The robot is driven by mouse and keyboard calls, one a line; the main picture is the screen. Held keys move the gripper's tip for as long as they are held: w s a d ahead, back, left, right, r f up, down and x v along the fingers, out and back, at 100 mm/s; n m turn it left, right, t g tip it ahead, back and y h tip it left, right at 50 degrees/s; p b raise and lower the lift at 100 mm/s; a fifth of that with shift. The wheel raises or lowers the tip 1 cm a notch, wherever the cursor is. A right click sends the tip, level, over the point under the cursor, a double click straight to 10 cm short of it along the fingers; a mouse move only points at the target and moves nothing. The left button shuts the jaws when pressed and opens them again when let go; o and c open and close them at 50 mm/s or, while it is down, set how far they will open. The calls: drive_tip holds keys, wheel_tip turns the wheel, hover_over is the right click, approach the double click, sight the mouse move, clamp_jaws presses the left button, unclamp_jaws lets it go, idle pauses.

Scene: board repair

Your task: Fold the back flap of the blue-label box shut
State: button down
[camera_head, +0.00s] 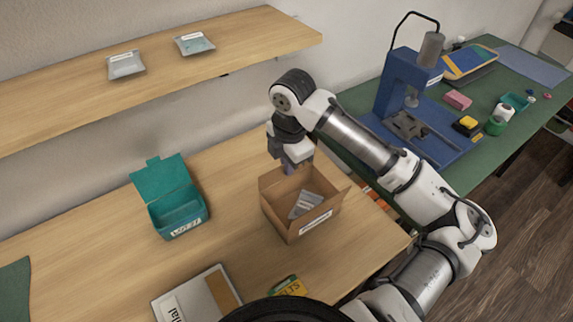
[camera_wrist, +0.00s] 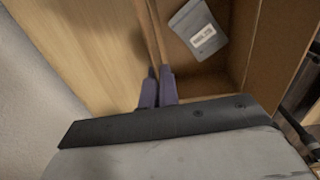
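An open cardboard box (camera_head: 289,226) stands near the right end of the wooden table, with a pale label (camera_head: 316,222) on its front; I cannot make out a blue tint. A grey pouch (camera_head: 305,204) lies inside and also shows in the wrist view (camera_wrist: 198,28). My gripper (camera_head: 289,168) is at the box's back edge, pointing down. In the wrist view my gripper's fingers (camera_wrist: 158,88) are close together, with the thin upright cardboard of the back flap (camera_wrist: 153,35) between them. The flap's lower part is hidden by the fingers in the head view.
A teal box (camera_head: 178,205) with its lid open stands to the left. A grey case (camera_head: 197,296) and a yellow-green packet (camera_head: 288,286) lie at the front. A green bench (camera_head: 470,170) with a blue press (camera_head: 400,85) is at right.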

drive_tip(key=t+y+b, duration=0.1)
drive_tip(key=b, duration=0.1)
drive_tip(key=s+f+t+b, duration=0.1)
drive_tip(key=b, duration=0.1)
drive_tip(key=d+t+y+b, duration=0.1)
drive_tip(key=b, duration=0.2)
drive_tip(key=shift+s+f+t+y, duration=0.15)
drive_tip(key=shift+s+t+y, duration=0.15)
drive_tip(key=shift+t, duration=0.1)
drive_tip(key=b, duration=0.1)
drive_tip(key=t+y+b, duration=0.1)
drive_tip(key=b, duration=0.1)
drive_tip(key=shift+s+d+t, duration=0.25)
drive_tip(key=shift+s+t, duration=0.05)
drive_tip(key=shift+s, duration=0.05)
drive_tip(key=c, duration=1.6)
unclamp_jaws()
drive_tip(key=shift+c, duration=0.2)
drive_tip(key=shift+r, duration=0.25)
drive_tip(key=v, duration=1.3)
drive_tip(key=shift+s+d+r, duration=0.2)
drive_tip(key=shift+s+d, duration=0.05)
